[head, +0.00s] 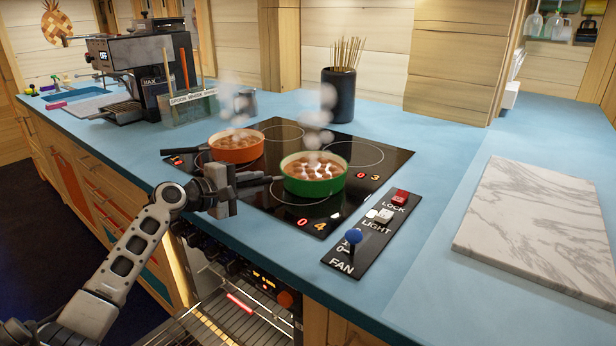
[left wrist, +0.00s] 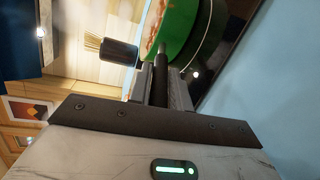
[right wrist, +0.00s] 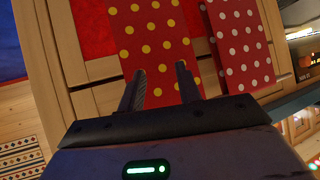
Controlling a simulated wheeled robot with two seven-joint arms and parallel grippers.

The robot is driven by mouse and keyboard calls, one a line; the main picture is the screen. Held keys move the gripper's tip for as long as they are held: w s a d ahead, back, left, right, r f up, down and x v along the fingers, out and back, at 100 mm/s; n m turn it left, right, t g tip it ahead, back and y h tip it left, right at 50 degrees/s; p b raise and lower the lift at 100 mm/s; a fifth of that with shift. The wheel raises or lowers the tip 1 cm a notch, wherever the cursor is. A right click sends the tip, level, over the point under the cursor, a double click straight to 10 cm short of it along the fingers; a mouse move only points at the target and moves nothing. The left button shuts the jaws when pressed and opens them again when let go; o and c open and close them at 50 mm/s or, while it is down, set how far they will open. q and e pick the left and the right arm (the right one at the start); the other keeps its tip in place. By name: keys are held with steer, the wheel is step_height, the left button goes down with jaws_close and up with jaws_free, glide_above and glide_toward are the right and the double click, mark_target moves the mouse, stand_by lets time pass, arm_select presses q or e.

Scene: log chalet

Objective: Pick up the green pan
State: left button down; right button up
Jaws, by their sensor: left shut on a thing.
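The green pan (head: 315,186) holds a brown bubbling food and steams on the right front part of the black hob. It looks level and appears to rest on the glass. Its dark handle points left toward my left gripper (head: 228,184), which is shut on the handle at the hob's front left edge. In the left wrist view the dark handle (left wrist: 160,75) runs between the fingers toward the green pan wall (left wrist: 180,30). My right gripper (right wrist: 161,76) is open and empty, in front of a red cloth with yellow dots (right wrist: 150,40).
An orange pan (head: 237,150) steams just behind, its handle also pointing left. A panel with switches and a blue-knobbed lever (head: 353,236) lies right of the hob (head: 268,205). A marble board (head: 540,220) lies farther right. An open oven (head: 235,290) is below.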

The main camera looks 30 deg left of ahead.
arm_select(q)
steer(key=shift+r, duration=0.3)
steer(key=shift+r, duration=0.1)
